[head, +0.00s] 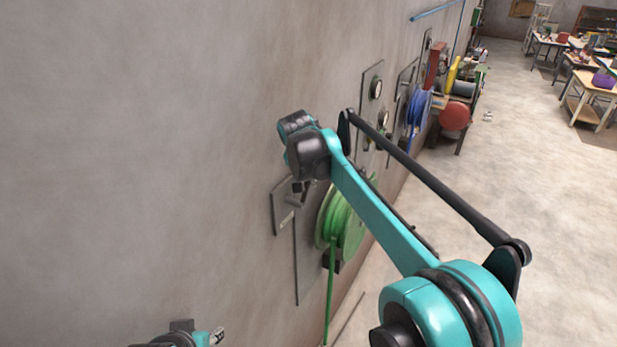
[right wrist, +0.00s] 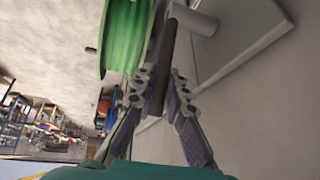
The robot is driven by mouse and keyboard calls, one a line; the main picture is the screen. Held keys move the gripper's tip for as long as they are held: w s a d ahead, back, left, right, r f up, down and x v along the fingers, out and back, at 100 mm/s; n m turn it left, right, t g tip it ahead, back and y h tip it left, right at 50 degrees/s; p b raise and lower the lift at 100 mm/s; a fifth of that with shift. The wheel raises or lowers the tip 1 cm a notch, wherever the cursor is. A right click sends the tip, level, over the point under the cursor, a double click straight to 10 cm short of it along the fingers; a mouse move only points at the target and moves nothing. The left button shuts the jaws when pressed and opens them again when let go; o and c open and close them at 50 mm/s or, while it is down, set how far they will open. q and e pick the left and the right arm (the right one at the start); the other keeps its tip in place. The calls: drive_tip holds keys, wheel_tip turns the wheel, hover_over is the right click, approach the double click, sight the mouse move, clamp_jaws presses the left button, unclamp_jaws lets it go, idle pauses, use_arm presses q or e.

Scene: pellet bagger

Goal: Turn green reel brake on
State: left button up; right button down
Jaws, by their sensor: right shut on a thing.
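The green reel (head: 341,222) hangs on the wall below my right wrist, and a green line runs down from it. A grey plate (head: 284,212) is on the wall beside the reel. In the right wrist view the green reel (right wrist: 122,35) is at the upper left, and the dark brake lever (right wrist: 168,62) stands out by the grey plate (right wrist: 245,35). My right gripper (right wrist: 156,95) is shut on the lever, with a finger on each side of it. In the head view its fingers are mostly hidden by my wrist. Part of my left arm (head: 180,338) shows at the bottom edge; its fingers are unclear.
A blue reel (head: 418,112) and more wall plates (head: 371,90) are farther along the wall. A red round thing (head: 453,116) is by a bench there. Worktables (head: 585,105) stand at the far right. The floor between is largely clear.

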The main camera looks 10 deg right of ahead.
drive_tip(key=shift+f, duration=0.1)
drive_tip(key=c, duration=1.7)
unclamp_jaws()
drive_tip(key=shift+o, duration=0.8)
drive_tip(key=shift+w, duration=0.1)
drive_tip(key=v, duration=1.2)
drive_tip(key=shift+d, duration=0.1)
